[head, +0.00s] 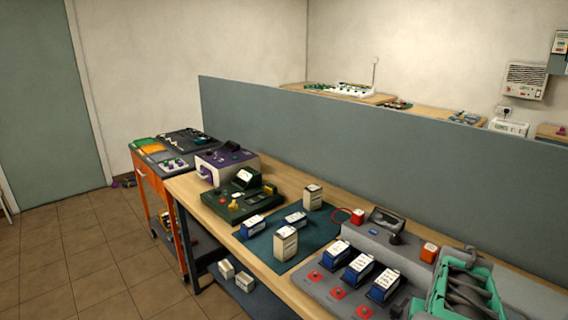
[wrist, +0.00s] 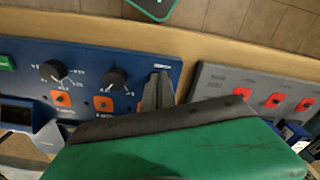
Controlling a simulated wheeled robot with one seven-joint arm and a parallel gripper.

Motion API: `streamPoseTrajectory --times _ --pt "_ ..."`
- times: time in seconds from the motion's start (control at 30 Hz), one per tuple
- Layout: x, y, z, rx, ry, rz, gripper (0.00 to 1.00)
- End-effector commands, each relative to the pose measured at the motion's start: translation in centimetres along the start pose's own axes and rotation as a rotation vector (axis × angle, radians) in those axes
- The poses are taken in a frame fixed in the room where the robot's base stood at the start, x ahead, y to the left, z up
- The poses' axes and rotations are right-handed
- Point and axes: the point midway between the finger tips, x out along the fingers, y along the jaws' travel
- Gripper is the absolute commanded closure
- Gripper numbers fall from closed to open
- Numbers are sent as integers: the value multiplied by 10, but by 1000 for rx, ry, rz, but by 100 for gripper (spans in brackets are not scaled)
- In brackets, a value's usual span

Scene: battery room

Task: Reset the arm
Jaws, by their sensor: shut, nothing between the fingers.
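My gripper (wrist: 158,92) shows in the wrist view as two grey fingers close together, shut and empty. The fingers stand over a blue panel (wrist: 120,63) with two black knobs, and I cannot tell whether they touch it. A large green and black part, likely my own, fills the lower part of that view and hides what lies below. In the head view, green and grey parts at the lower right look like my arm; the fingertips cannot be made out there.
A grey charger (head: 318,287) with red pads and several blue-and-white batteries stands on the wooden bench (head: 222,208). A grey partition (head: 330,140) runs behind the bench.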

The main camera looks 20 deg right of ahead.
Motion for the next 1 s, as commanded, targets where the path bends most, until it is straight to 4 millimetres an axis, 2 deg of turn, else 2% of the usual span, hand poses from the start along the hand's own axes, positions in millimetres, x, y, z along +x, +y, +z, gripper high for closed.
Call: streamPoseTrajectory --times 0.13,0.33,0.43,0.5,0.6,0.73,1.0 --pt "0 -52 27 9 42 -5 100" --pt "-11 -132 68 -266 106 -31 100" --pt "-26 -178 90 -449 161 -61 100" --pt "-44 -212 102 -577 217 -93 100" --pt "-57 -246 123 -713 250 -127 100" --pt "-58 -262 138 -789 249 -141 100" --pt "-58 -263 138 -792 248 -141 100"
